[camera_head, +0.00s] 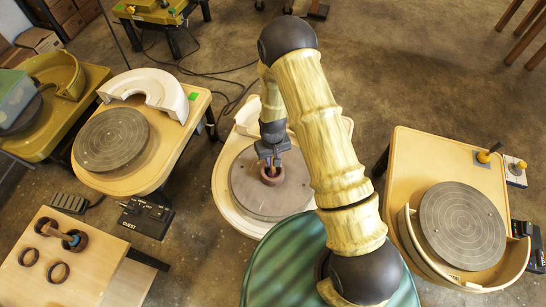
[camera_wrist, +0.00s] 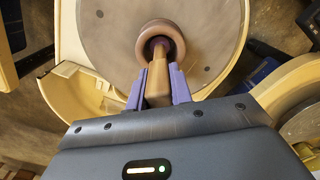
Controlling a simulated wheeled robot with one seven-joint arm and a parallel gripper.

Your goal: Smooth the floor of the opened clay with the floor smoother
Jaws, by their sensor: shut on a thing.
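The opened clay (camera_head: 263,181) is a small brown ring-shaped piece at the middle of the grey wheel head (camera_head: 245,195) of the centre wheel. In the wrist view the clay (camera_wrist: 176,36) shows as a thick round rim with a dark opening. My gripper (camera_wrist: 158,88) is shut on the floor smoother (camera_wrist: 158,78), a tan wooden tool between its two purple fingers. The tool's far end reaches to the clay's opening. Whether it touches the clay floor is hidden. In the head view my gripper (camera_head: 269,161) is just above the clay.
A wooden side table (camera_head: 100,275) at lower left bears several dark rings and a blue-ended piece. Other wheels stand at left (camera_head: 111,139) and right (camera_head: 462,226). A black pedal (camera_head: 145,217) and cables lie on the floor.

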